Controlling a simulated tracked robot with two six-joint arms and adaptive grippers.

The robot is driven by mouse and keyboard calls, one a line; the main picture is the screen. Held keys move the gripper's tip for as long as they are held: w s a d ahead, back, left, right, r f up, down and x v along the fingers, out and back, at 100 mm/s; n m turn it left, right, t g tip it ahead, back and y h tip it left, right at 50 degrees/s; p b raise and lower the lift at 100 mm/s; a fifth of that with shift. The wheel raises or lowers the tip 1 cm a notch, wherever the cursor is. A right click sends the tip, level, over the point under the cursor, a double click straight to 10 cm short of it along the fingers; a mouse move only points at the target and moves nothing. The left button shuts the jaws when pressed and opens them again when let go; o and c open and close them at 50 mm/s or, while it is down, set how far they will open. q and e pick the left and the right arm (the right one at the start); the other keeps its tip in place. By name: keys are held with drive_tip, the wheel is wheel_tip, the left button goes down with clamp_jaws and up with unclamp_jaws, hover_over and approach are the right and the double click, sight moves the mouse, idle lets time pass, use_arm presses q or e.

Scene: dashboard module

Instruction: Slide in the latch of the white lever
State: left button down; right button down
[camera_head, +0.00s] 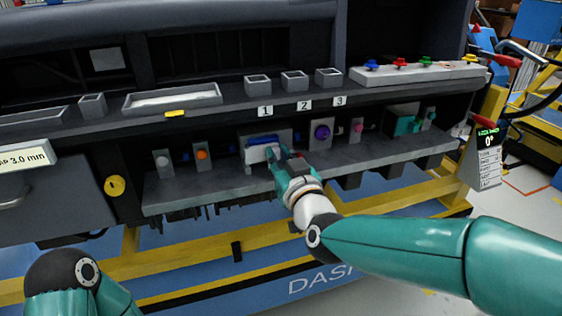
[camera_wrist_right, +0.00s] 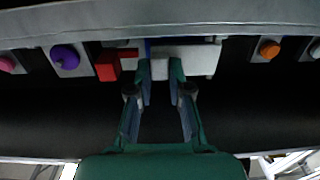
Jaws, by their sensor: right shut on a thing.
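The white latch module (camera_head: 252,154) with a blue bar (camera_head: 262,140) sits on the lower grey shelf; its pale body (camera_wrist_right: 200,60) also shows in the wrist view. My right gripper (camera_head: 274,158) is at the front of this module. In the wrist view its two fingers (camera_wrist_right: 160,69) are closed on the sides of a small white lever piece (camera_wrist_right: 159,70). The fingers hide part of the lever and the blue bar. A red block (camera_wrist_right: 107,66) is beside the fingers. My left gripper is out of view.
An orange knob (camera_head: 201,154) and a grey knob (camera_head: 163,162) stand to the left on the shelf. A purple knob (camera_head: 321,132), a pink knob (camera_head: 358,126) and a teal block (camera_head: 405,124) stand to the right. The upper ledge (camera_head: 230,103) overhangs the shelf.

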drive_tip(key=shift+r, duration=0.1)
drive_tip(key=c, duration=1.1)
unclamp_jaws()
drive_tip(key=v, duration=1.2)
drive_tip(key=shift+w, duration=0.1)
